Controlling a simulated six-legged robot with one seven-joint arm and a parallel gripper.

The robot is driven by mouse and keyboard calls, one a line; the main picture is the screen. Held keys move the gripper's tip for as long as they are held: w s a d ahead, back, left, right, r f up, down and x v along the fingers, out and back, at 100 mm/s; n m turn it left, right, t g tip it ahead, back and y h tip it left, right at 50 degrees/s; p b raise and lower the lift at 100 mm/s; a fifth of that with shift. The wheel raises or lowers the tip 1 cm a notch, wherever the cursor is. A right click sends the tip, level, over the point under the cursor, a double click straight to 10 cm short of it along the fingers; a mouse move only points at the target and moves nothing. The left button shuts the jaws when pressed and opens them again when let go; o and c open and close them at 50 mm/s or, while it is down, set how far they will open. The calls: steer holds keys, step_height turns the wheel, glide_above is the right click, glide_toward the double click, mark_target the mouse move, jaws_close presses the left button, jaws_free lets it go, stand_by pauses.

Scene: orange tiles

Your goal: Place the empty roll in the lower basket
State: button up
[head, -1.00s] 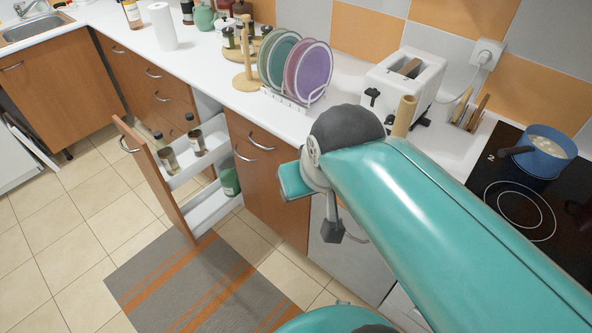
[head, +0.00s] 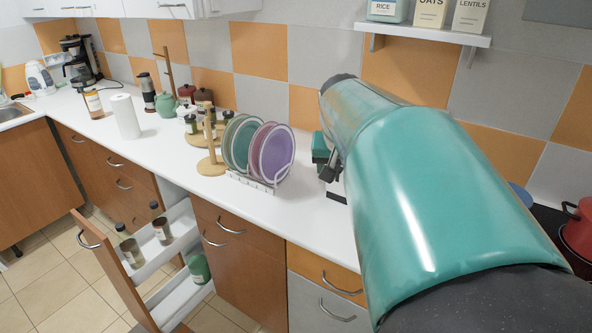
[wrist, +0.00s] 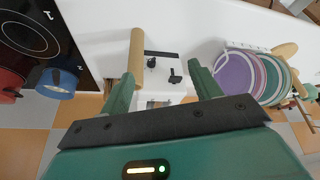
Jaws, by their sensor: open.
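In the head view my arm hides the roll and most of the toaster. The lower basket (head: 178,298) is the bottom white tier of the pulled-out cabinet unit, with a green bottle (head: 199,268) at its inner end.
The upper basket (head: 165,246) holds bottles. A plate rack (head: 250,182) with coloured plates and a wooden holder (head: 210,160) stand on the counter. In the wrist view, a blue pot (wrist: 57,83) and red pot (wrist: 10,85) are by the hob. A shelf (head: 425,34) hangs above.

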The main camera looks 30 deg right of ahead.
steer(key=d+m, duration=0.2)
steer(key=d, duration=0.7)
steer(key=x, duration=1.4)
steer(key=shift+s+d+g, duration=0.3)
steer(key=c, duration=1.1)
steer(key=shift+r, duration=0.2)
